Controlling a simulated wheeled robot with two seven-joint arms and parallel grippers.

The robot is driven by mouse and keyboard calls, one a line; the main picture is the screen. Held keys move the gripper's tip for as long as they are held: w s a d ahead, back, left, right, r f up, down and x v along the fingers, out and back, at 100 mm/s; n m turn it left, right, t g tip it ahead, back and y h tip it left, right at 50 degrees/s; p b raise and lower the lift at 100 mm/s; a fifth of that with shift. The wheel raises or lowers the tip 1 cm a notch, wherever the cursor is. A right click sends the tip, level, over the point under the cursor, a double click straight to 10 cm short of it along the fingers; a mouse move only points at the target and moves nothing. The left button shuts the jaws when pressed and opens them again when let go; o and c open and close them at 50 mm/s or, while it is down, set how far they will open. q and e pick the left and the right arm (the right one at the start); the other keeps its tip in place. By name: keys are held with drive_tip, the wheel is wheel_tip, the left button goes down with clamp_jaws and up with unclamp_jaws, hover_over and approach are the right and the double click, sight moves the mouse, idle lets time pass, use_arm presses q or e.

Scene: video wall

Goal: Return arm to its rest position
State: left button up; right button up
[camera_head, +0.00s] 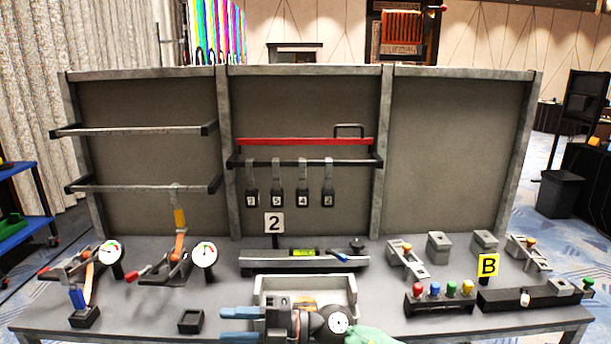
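My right gripper (230,325) is low in the middle of the head view, at the front of the workbench. Its two blue fingers point left with a gap between them, and nothing shows in that gap. My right wrist and arm run from it toward the bottom edge, covering the front of a light grey tray (305,282). My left gripper is not in view.
A grey bench (220,270) carries a back panel (455,150) with rails and numbered hanging tags. Clamps with gauges stand at left, a level-like bar (280,262) mid-bench, and coloured buttons (440,303) at right. A small black box (191,320) sits left of the fingers.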

drive_tip(key=w+d+m+t+h, duration=0.2)
drive_tip(key=w+d+m+t, duration=0.15)
drive_tip(key=m+t, duration=0.65)
drive_tip(key=w+d+m+t+h, duration=0.2)
drive_tip(key=d+m+t, duration=0.3)
drive_tip(key=m+t, duration=0.45)
drive_tip(key=s+d+f+m+g+h, duration=0.2)
drive_tip(key=d+f+m+h, duration=0.85)
drive_tip(key=f, duration=0.35)
drive_tip(key=s+d+f+m+g+h, duration=0.2)
drive_tip(key=s+d+f+g+h, duration=0.15)
drive_tip(key=s+f, duration=0.45)
drive_tip(key=s+d+f+g, duration=0.2)
drive_tip(key=s+f+g, duration=0.3)
drive_tip(key=s, duration=0.5)
drive_tip(key=s+d+f+g, duration=0.2)
drive_tip(key=s+f+g, duration=0.3)
drive_tip(key=s, duration=0.5)
wheel_tip(320, 180, down, 2)
drive_tip(key=shift+s+d+f+m+y+p, duration=0.2)
drive_tip(key=shift+d+m+y+p, duration=0.1)
drive_tip(key=shift+m, duration=0.1)
